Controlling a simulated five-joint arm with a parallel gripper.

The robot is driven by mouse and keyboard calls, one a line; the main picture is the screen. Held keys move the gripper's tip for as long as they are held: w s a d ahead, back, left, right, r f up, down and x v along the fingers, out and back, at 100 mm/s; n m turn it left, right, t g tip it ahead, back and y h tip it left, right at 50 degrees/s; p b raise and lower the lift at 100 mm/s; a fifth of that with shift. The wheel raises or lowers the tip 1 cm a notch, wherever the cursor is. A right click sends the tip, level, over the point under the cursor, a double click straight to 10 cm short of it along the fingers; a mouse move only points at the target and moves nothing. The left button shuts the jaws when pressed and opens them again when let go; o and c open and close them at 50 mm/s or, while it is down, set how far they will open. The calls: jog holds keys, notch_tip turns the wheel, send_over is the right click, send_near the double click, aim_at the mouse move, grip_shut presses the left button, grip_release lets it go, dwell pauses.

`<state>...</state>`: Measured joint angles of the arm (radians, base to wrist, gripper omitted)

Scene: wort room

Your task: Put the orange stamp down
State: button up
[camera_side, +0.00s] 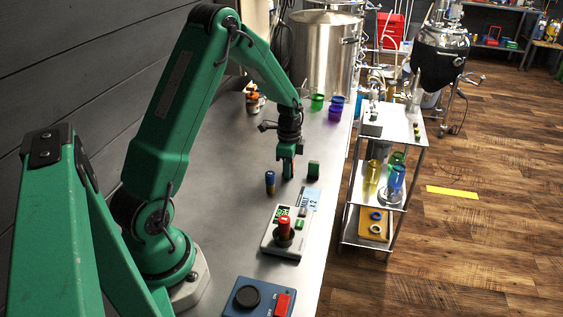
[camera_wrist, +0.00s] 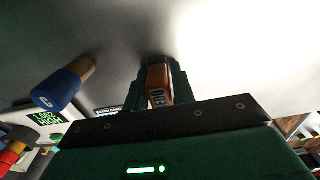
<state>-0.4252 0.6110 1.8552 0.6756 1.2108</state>
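The orange stamp (camera_wrist: 158,84) sits between the two green fingers of my gripper (camera_wrist: 156,92) in the wrist view, with dark lettering on its near face. The fingers press close on both its sides. In the side view my gripper (camera_side: 288,172) points down at the steel table, with a bit of the orange-red stamp (camera_side: 287,170) showing between the fingers. The stamp's lower end is low over the table; I cannot tell whether it touches.
A blue stamp (camera_side: 270,183) stands left of my gripper and a green block (camera_side: 313,171) right of it. Nearer are a grey device (camera_side: 275,247) bearing a red-topped item, a printed card (camera_side: 309,201) and a blue box (camera_side: 250,294). Cups (camera_side: 317,102) stand farther back.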

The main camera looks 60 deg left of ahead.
jog(key=shift+o, duration=1.3)
notch_tip(320, 180, up, 12)
jog(key=shift+r, duration=0.1)
jog(key=shift+r, duration=0.1)
